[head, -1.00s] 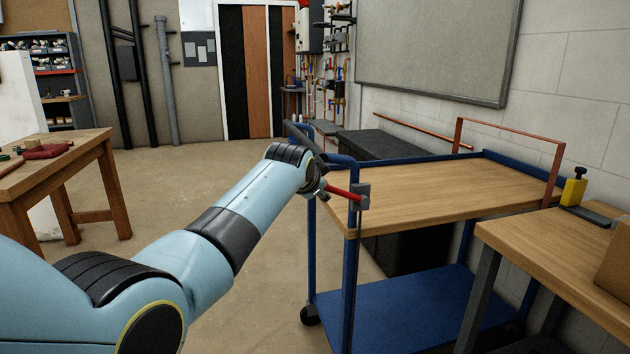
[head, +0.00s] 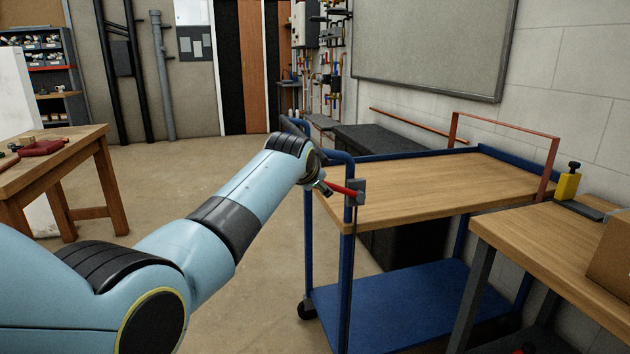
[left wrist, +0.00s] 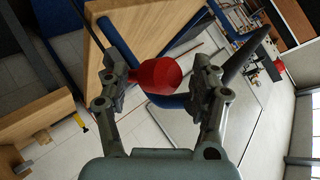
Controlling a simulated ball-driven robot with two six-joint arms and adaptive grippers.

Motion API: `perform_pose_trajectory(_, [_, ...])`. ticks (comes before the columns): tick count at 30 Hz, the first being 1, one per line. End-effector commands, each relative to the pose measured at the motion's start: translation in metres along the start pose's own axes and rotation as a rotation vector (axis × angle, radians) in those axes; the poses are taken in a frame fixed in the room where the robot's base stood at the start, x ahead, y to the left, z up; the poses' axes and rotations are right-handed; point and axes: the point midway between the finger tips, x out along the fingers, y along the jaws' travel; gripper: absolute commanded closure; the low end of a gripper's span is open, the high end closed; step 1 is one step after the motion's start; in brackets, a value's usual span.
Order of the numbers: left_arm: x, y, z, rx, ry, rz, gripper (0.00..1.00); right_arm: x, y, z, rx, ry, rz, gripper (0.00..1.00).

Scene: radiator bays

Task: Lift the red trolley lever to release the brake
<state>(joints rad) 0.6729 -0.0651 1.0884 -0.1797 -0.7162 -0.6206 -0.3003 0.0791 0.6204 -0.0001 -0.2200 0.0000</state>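The red trolley lever (head: 341,189) sticks out to the left from a grey bracket (head: 355,192) on the blue post of the trolley (head: 346,270). It slopes slightly, with its free end higher. My left gripper (head: 325,186) is at that free end. In the left wrist view, the lever's red knob (left wrist: 155,75) lies between the two fingers of my left gripper (left wrist: 160,85). The fingers are apart, with a clear gap on the right side of the knob; contact on the left side is unclear. My right gripper is in neither view.
The trolley's wooden top (head: 430,190) is bare. A wooden bench (head: 560,245) with a yellow-and-black tool (head: 568,183) stands close on the right. Another wooden table (head: 60,160) is on the left. The floor (head: 190,175) between is clear.

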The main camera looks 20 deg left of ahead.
Motion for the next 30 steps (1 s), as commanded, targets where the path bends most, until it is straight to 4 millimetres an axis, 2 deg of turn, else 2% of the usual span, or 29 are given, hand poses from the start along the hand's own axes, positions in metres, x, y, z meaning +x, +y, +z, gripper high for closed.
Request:
perform_pose_trajectory(7, [-0.002,0.001,0.002,0.002,-0.004,0.001,0.37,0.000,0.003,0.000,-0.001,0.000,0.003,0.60])
perform_pose_trajectory(11, [-0.013,0.001,0.003,0.002,-0.004,0.001,0.37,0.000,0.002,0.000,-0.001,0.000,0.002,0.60])
perform_pose_trajectory(24, [-0.094,0.002,0.000,0.000,0.001,0.001,0.37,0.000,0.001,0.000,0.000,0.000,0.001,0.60])
perform_pose_trajectory(30, [-0.116,0.001,-0.001,0.001,0.002,0.000,0.37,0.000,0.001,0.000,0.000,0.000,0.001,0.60])
